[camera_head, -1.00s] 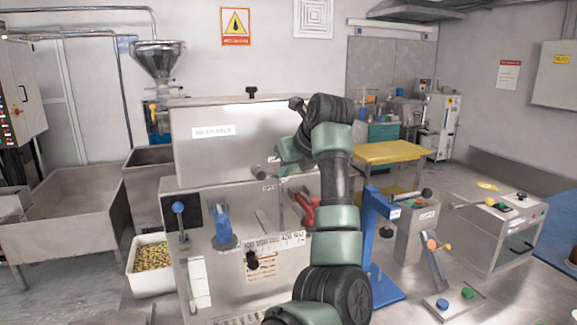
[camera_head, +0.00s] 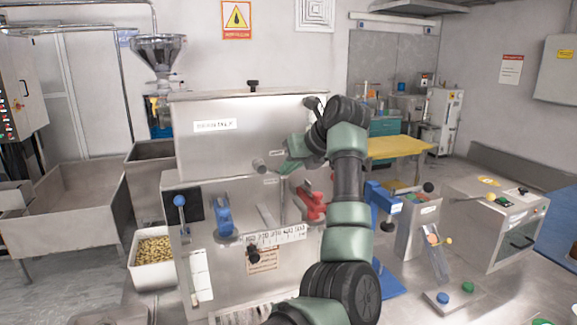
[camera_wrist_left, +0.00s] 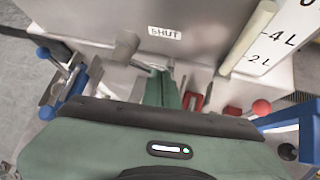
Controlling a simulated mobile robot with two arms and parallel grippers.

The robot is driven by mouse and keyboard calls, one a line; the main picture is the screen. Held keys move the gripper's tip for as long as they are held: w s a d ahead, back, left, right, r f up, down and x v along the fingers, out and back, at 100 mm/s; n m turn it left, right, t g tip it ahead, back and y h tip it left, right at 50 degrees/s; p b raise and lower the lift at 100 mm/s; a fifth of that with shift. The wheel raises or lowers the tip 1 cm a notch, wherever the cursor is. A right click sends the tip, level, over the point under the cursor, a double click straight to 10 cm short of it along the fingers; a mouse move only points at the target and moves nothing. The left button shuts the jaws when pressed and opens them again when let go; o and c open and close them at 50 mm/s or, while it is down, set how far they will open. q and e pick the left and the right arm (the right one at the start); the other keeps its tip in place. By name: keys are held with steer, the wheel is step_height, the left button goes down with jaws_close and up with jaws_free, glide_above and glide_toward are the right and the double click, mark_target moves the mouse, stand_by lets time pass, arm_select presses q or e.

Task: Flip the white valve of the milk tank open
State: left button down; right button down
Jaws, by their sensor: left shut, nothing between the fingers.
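The metal milk tank (camera_head: 245,142) is the wide box in the middle of the head view. Low on its front is a short lever with a pale grey cylindrical knob (camera_head: 259,164), which I take for the white valve. In the left wrist view the knob (camera_wrist_left: 125,46) points up and left, beside a "SHUT" label (camera_wrist_left: 165,32). My left gripper (camera_head: 287,168) is shut and empty, just right of the knob in the head view. Its green fingers (camera_wrist_left: 166,88) are close to the lever's pivot end in the wrist view; I cannot tell whether they touch.
A blue handle (camera_head: 224,218) and a red handle (camera_head: 312,203) stand below the tank, close to my fingers. A cream upright tube (camera_wrist_left: 248,38) and litre scale lie right of the valve. A blue stand (camera_head: 384,198) is to the right.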

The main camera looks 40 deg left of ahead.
arm_select(q)
steer(key=shift+s+a+f+m+g+y+b, duration=0.1)
steer(key=shift+s+f+m+g+y+b, duration=0.1)
steer(key=shift+f+m+g+y+b, duration=0.55)
steer(key=shift+s+a+f+m+g+y+b, duration=0.15)
steer(key=shift+f+m+g+y+b, duration=0.25)
steer(key=shift+f+g, duration=0.65)
steer(key=shift+f, duration=0.1)
steer(key=shift+r, duration=0.2)
